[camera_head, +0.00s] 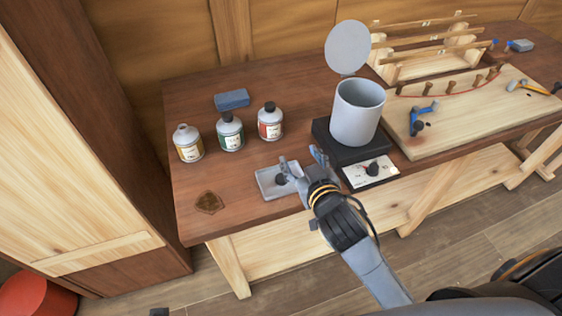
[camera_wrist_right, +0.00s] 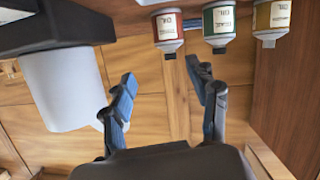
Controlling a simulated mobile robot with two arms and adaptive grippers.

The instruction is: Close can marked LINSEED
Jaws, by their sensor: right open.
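Three small grey cans stand in a row on the left of the workbench: one with a yellow label (camera_head: 189,146), one with a green label (camera_head: 230,132) and one with a red label (camera_head: 270,124). The green and red cans have dark caps; the yellow one shows no dark cap. The label words are too small to read. A dark cap (camera_head: 281,180) lies in a shallow grey tray (camera_head: 265,191). My right gripper (camera_head: 301,161) is open and empty beside the tray. The wrist view shows its spread fingers (camera_wrist_right: 163,82) and the cans upside down. My left gripper is out of view.
A grey pot (camera_head: 357,113) with its round lid (camera_head: 348,47) raised stands on a black heater (camera_head: 343,151), close right of my gripper. A blue block (camera_head: 232,100) lies behind the cans. A wooden board (camera_head: 460,120) with tools fills the right side.

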